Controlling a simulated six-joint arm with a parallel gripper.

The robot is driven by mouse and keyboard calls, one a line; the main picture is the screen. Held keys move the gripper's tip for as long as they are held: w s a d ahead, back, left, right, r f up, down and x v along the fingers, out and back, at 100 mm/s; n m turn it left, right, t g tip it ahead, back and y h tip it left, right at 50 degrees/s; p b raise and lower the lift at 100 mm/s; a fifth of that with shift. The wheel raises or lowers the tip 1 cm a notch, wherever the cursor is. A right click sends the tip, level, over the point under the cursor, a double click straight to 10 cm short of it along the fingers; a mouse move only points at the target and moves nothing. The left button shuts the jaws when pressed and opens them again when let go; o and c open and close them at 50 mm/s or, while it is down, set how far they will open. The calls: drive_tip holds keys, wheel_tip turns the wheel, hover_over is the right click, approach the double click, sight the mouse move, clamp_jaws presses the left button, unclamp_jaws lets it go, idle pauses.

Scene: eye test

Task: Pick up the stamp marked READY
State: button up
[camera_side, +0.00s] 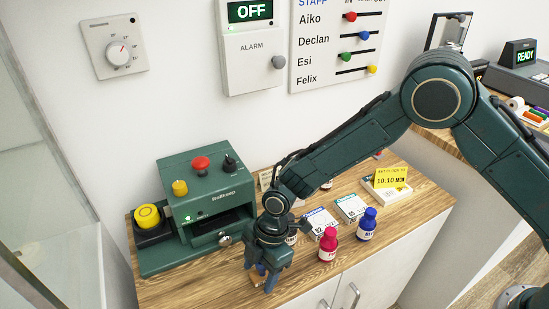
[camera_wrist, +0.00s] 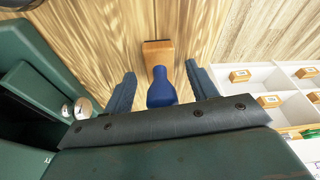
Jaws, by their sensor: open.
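A stamp with a blue handle (camera_wrist: 160,93) and a wooden block (camera_wrist: 157,52) is on the wood-grain top in the wrist view. In the side view its blue handle (camera_side: 261,268) shows partly behind my gripper (camera_side: 264,282), near the front edge of the cabinet. My gripper (camera_wrist: 161,74) is open, one finger on each side of the stamp, with gaps visible on both sides in the wrist view. I cannot read any marking on this stamp. The word READY shows on a lit display (camera_side: 525,56) at the far right, not on a stamp.
A green machine (camera_side: 180,210) stands left of my gripper. A red bottle (camera_side: 328,244), a blue bottle (camera_side: 367,225) and cards (camera_side: 351,207) stand or lie to the right. A white compartment tray (camera_wrist: 285,88) with small labelled wooden pieces shows right in the wrist view.

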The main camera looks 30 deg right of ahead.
drive_tip(key=c, duration=1.1)
drive_tip(key=shift+r, duration=0.1)
drive_tip(key=shift+c, duration=0.2)
wheel_tip(320, 180, up, 20)
idle(0.7)
